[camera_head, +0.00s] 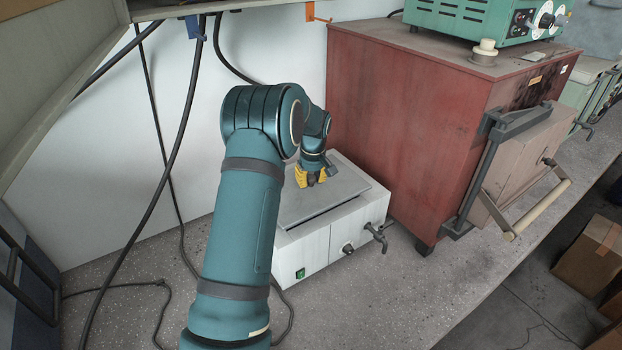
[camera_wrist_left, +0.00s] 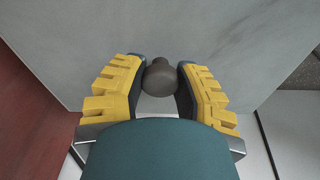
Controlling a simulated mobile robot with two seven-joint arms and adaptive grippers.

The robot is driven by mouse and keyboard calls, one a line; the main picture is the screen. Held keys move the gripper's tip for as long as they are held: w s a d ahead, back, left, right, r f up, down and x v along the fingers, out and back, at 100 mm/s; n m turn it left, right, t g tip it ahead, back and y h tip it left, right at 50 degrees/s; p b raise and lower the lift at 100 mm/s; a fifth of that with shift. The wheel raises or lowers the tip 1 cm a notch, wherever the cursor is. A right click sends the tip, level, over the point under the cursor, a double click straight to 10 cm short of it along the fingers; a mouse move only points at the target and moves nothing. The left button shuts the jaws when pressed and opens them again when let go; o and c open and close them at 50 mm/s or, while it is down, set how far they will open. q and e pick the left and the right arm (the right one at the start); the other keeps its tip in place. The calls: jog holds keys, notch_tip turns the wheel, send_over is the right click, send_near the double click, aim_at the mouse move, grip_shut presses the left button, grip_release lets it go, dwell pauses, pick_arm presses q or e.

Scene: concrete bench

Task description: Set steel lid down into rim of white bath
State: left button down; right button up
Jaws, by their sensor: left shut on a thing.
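The steel lid (camera_head: 305,204) is a flat grey plate with a dark round knob, and lies over the top of the white bath (camera_head: 345,225). A dark gap shows along the lid's front edge; I cannot tell whether the lid rests in the rim or hangs just above it. My left gripper (camera_head: 312,180) is over the lid. In the left wrist view, its yellow fingers (camera_wrist_left: 159,82) are shut on the lid's knob (camera_wrist_left: 159,77), with the lid's plate (camera_wrist_left: 220,35) beyond. Part of the bath (camera_wrist_left: 287,130) shows at lower right there. My right gripper is not in view.
A red furnace cabinet (camera_head: 400,125) stands close to the right of the bath. A tap (camera_head: 377,235) juts from the bath's right end. Black cables (camera_head: 160,190) hang at left. The speckled bench (camera_head: 390,300) is clear in front.

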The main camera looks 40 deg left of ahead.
aim_at(311, 186)
pick_arm(q)
jog(key=shift+f+b, duration=0.6)
jog(key=shift+f, duration=0.6)
dwell(0.7)
jog(key=shift+f, duration=0.3)
dwell(0.3)
grip_release()
dwell(0.4)
